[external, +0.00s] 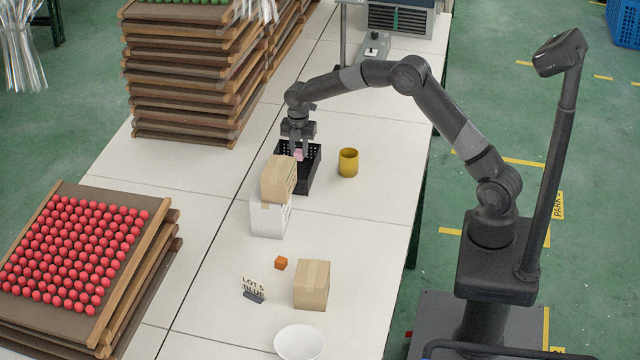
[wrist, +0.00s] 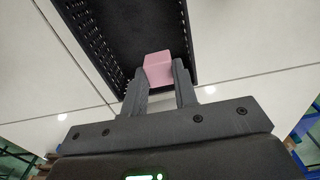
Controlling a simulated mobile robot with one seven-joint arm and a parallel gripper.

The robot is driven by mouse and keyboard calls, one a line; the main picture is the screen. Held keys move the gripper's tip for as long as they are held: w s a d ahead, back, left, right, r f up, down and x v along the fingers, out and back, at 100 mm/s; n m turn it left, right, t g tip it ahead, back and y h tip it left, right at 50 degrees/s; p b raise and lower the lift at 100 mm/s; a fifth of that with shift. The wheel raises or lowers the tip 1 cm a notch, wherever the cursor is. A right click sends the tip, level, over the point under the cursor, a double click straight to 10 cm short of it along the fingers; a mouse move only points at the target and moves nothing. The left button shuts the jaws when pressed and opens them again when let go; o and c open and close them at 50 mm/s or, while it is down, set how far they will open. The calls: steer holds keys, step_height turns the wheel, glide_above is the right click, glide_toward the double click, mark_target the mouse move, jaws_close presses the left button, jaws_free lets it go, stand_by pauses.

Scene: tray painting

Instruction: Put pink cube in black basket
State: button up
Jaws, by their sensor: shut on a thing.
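The pink cube (wrist: 158,66) is between the fingertips of my gripper (wrist: 160,80), which is shut on it. In the external view the cube (external: 299,155) shows small under my gripper (external: 298,148). The black basket (external: 311,172) stands on the white table, with perforated side walls. In the wrist view the basket (wrist: 120,25) lies behind the cube, and its dark floor shows. The cube is over the basket opening; its exact height above the floor is hard to tell. A cardboard box hides part of the basket's left side in the external view.
A cardboard box (external: 278,178) sits on a white box (external: 268,218), close in front of the basket. A yellow cup (external: 348,162) stands to its right. Stacked trays (external: 185,100) stand left.

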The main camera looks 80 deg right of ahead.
step_height(320, 180, down, 9)
steer(key=shift+f, duration=0.1)
stand_by(0.3)
steer(key=o, duration=0.6)
steer(key=shift+o, duration=0.2)
